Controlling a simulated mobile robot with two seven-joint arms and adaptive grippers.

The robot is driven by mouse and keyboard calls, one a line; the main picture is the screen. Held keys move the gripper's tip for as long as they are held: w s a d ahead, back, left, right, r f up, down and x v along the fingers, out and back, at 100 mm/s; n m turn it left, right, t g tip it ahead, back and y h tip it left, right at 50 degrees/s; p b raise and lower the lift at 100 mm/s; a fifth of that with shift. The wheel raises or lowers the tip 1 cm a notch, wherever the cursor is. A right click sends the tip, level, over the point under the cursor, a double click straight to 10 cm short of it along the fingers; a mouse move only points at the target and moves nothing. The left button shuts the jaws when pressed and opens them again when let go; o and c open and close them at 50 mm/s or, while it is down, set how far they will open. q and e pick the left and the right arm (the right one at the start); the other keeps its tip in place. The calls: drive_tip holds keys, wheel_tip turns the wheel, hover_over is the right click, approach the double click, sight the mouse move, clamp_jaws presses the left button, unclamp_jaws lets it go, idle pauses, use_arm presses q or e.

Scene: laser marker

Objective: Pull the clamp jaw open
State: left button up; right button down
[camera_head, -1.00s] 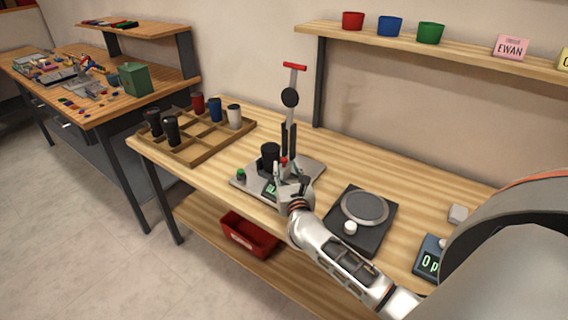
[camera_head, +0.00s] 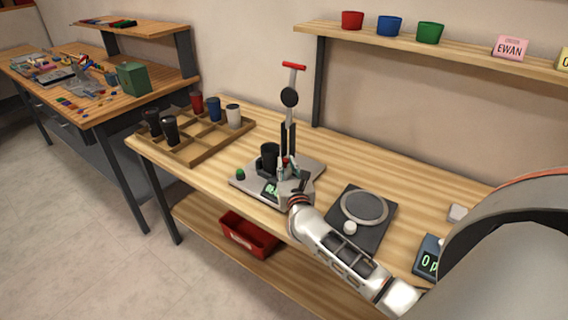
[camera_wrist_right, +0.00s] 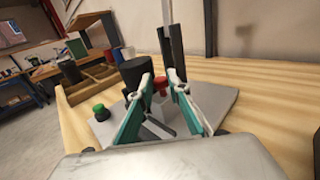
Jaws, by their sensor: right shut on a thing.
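The marking machine has a grey base plate (camera_head: 308,176), a black cylinder (camera_head: 269,156) standing on it and a tall post with a red T-handle (camera_head: 293,66) behind. A small red knob (camera_wrist_right: 160,84), apparently on the clamp jaw, sits just right of the black cylinder (camera_wrist_right: 136,72) in the right wrist view. My right gripper (camera_head: 287,166) reaches over the front of the plate. In the wrist view its teal-lined fingers (camera_wrist_right: 160,92) are closed around the red knob's area. The jaw below the knob is mostly hidden by the fingers. My left gripper is out of view.
A green button (camera_wrist_right: 101,111) is on the plate's left. A red bin (camera_head: 249,235) is below. Bare tabletop (camera_head: 345,160) lies right of the plate.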

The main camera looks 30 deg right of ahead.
drive_tip(key=shift+s+d, duration=0.2)
drive_tip(key=shift+s, duration=0.25)
drive_tip(key=c, duration=2.1)
unclamp_jaws()
drive_tip(key=shift+f, duration=0.1)
drive_tip(key=shift+o, duration=1)
drive_tip(key=shift+s, duration=0.15)
drive_tip(key=shift+s+a, duration=0.2)
drive_tip(key=shift+s, duration=0.1)
drive_tip(key=v, duration=1.1)
drive_tip(key=shift+s, duration=0.1)
